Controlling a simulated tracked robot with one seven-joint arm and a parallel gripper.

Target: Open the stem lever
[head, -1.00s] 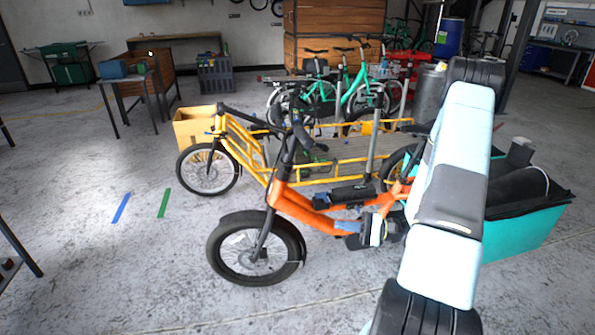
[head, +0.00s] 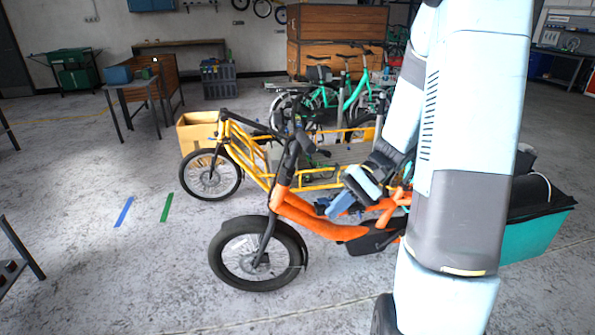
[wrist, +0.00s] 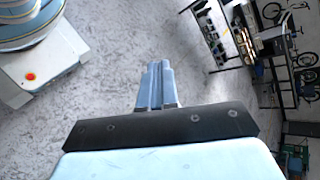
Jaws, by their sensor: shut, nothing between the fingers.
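The orange cargo bike (head: 315,215) stands in the middle of the head view, its front wheel toward the lower left. Its dark steering stem (head: 287,165) rises above the orange head tube to the handlebar. The stem lever is too small to make out. The bike does not show clearly there.
A yellow cargo bike (head: 235,150) stands close behind the orange one. A teal cargo box (head: 540,235) is at the right, partly hidden by my arm. The floor at left, with blue and green tape strips, is clear.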

